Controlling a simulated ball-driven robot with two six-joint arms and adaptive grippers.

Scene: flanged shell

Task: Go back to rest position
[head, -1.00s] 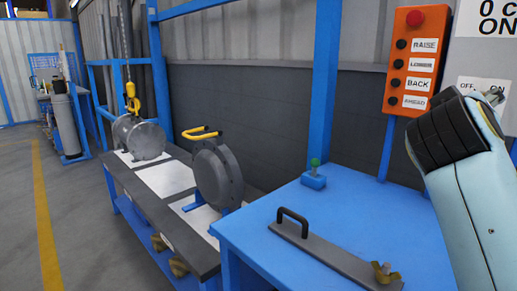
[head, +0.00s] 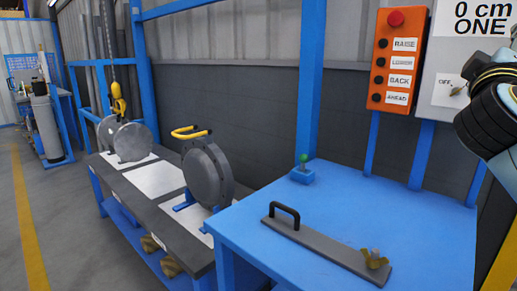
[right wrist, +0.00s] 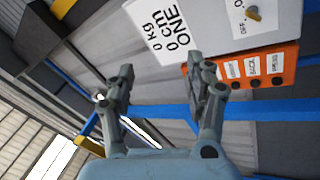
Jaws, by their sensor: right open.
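My right arm (head: 490,120) comes in at the right edge of the head view, in front of the grey switch box; its gripper is outside that view. In the right wrist view my right gripper (right wrist: 160,85) is open, with nothing between its two fingers. Beyond the fingers are the orange button panel (right wrist: 250,70) and the white readout sign (right wrist: 165,30), both seen tilted. My left gripper is not in view.
A blue table (head: 420,220) holds a grey bar with a black handle (head: 320,245) and a small green-knobbed lever (head: 303,170). On the dark bench stand a grey flange with a yellow handle (head: 207,172) and a cylindrical shell (head: 130,140) near a yellow hoist hook (head: 118,100).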

